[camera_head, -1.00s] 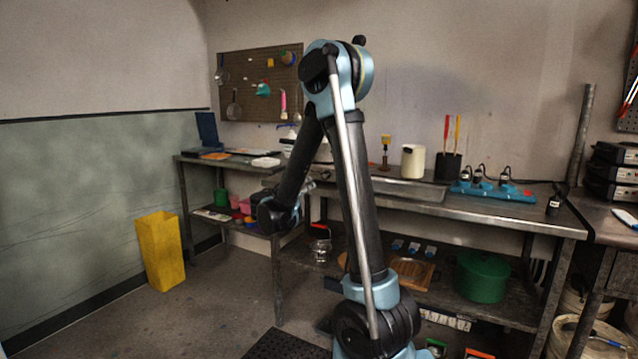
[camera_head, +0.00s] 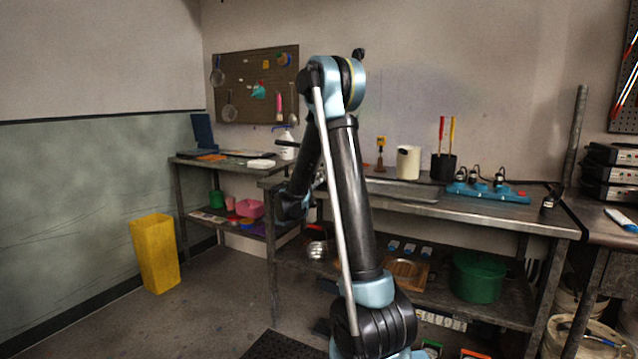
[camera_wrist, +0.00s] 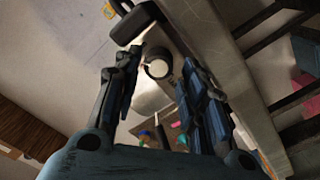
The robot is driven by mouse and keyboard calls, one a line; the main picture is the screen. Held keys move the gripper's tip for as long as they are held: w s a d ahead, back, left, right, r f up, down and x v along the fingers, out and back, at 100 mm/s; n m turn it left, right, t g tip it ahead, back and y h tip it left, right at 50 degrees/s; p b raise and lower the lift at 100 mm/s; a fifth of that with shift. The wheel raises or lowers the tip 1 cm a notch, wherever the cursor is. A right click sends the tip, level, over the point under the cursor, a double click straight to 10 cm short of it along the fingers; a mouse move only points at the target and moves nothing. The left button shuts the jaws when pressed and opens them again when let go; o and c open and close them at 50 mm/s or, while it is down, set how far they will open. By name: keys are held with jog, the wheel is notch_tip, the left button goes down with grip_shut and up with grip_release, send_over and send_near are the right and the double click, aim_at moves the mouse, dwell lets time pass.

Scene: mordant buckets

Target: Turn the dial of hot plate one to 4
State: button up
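My gripper (camera_wrist: 160,66) is open, with its two dark fingers spread apart in the wrist view. Between the fingertips is a round dark-rimmed knob with a pale face (camera_wrist: 158,67), seemingly the dial; I cannot read any marks or its setting. The fingers appear apart from it. A dark rounded block (camera_wrist: 135,22) lies just beyond it, beside a bright metal surface (camera_wrist: 222,62). In the head view my gripper hangs by the bench's left part, mostly hidden by my arm. No hot plate can be made out clearly there.
The metal bench (camera_head: 480,210) runs to the right, with a white canister (camera_head: 408,162), a black tool cup (camera_head: 443,167) and a blue power strip (camera_head: 488,192). A lower table (camera_head: 216,163) stands left. A yellow bin (camera_head: 155,253) stands on otherwise open floor.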

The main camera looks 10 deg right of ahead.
jog(key=shift+x, duration=1.75)
jog(key=shift+c, duration=0.6)
jog(key=c, duration=0.7)
jog(key=shift+n, duration=1)
jog(key=o, duration=0.8)
